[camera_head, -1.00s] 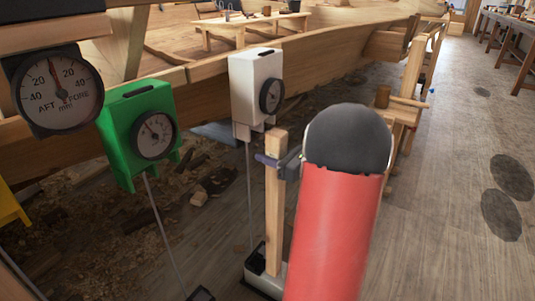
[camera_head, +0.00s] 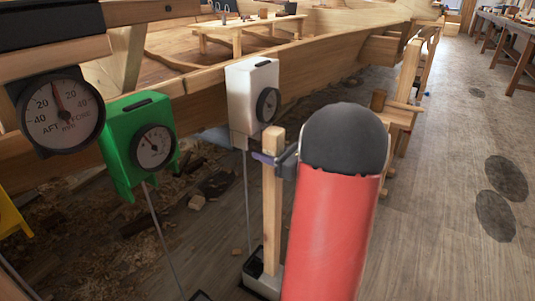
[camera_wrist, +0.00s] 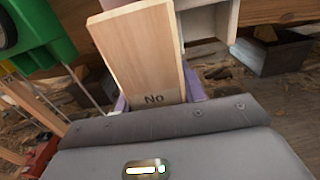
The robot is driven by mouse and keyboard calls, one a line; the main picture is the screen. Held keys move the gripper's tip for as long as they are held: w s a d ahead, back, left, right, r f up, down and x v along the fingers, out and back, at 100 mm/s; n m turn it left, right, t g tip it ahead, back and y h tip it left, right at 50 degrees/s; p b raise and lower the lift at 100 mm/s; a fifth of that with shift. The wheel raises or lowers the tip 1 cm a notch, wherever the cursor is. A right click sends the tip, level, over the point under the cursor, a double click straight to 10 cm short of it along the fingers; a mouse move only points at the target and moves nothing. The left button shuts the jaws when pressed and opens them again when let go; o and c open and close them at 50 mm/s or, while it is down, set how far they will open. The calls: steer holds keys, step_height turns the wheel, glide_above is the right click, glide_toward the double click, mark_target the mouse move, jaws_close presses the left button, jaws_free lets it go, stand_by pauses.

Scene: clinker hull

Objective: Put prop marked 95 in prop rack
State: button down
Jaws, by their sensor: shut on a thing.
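My gripper (camera_head: 268,160) is shut on a pale upright wooden prop (camera_head: 271,220), held near its top end. In the wrist view the prop (camera_wrist: 140,45) rises from between the purple fingers, and its face shows "No"; I cannot read a number there. The prop's lower end is at a white and black foot (camera_head: 263,286) on the floor; I cannot tell whether it stands in it or in front of it. I cannot pick out a prop rack with certainty.
A white gauge box (camera_head: 247,92) and a green gauge box (camera_head: 122,135) hang along the wooden hull (camera_head: 330,68), with thin rods below. A round aft/fore dial (camera_head: 60,112) is at left. Wood scraps litter the floor under the hull. Open floor (camera_head: 440,220) lies at right.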

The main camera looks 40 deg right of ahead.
mark_target(268, 141)
steer(key=shift+r, duration=1.7)
steer(key=v, duration=1.3)
